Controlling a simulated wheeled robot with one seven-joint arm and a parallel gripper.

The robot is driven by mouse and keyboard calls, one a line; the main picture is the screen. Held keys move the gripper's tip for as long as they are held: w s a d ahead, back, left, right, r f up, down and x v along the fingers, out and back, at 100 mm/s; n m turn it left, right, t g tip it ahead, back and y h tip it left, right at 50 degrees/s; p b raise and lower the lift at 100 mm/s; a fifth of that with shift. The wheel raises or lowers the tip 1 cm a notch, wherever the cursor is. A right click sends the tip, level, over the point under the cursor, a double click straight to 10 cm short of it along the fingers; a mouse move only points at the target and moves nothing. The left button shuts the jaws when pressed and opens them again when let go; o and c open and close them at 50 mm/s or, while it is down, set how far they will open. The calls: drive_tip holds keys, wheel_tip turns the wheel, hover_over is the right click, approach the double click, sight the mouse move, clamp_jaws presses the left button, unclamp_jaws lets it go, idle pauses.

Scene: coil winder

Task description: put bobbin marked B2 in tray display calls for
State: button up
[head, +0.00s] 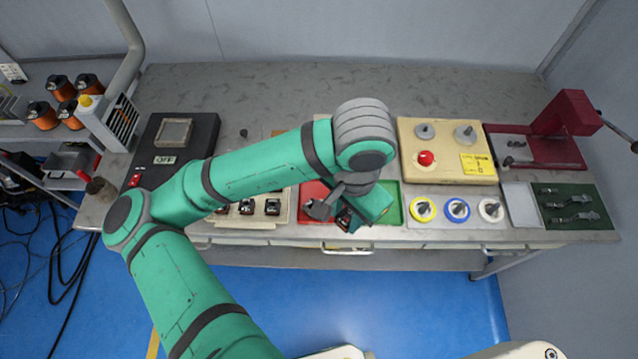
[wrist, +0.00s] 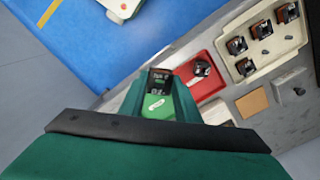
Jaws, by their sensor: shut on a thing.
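My gripper (head: 345,222) is shut on a dark bobbin (wrist: 159,79) with a reddish-brown part. The held bobbin is mostly hidden by the jaws in the head view, and its marking is too small to read. The gripper is over the front part of the red tray (head: 312,190) and the green tray (head: 396,218); its height is unclear. Another dark bobbin (wrist: 202,68) sits in the red tray (wrist: 208,86). Several bobbins (head: 246,207) sit in the cream tray (head: 285,221). A black unit (head: 206,137) carries a small display (head: 165,160) reading "OFF".
A cream panel (head: 444,133) with a red button stands behind right. Yellow, blue and white ringed knobs (head: 457,210) lie right of the green tray. A dark red press (head: 565,115) and a green tool mat (head: 575,207) are at far right. The back of the bench is clear.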

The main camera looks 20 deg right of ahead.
drive_tip(key=w+f, duration=0.2)
drive_tip(key=w, duration=0.2)
drive_tip(key=w+d+f, duration=0.1)
drive_tip(key=w+f, duration=0.2)
drive_tip(key=w, duration=0.1)
drive_tip(key=w+d+f, duration=0.1)
drive_tip(key=w+f, duration=0.2)
drive_tip(key=w, duration=0.2)
drive_tip(key=shift+f, duration=0.25)
drive_tip(key=shift+w+d+f, duration=0.1)
drive_tip(key=shift+w+f, duration=0.5)
wheel_tip(320, 180, down, 2)
drive_tip(key=shift+f, duration=0.65)
drive_tip(key=shift+f, duration=0.2)
drive_tip(key=o, duration=0.8)
drive_tip(key=shift+o, duration=0.2)
drive_tip(key=shift+r, duration=0.15)
wheel_tip(320, 180, up, 12)
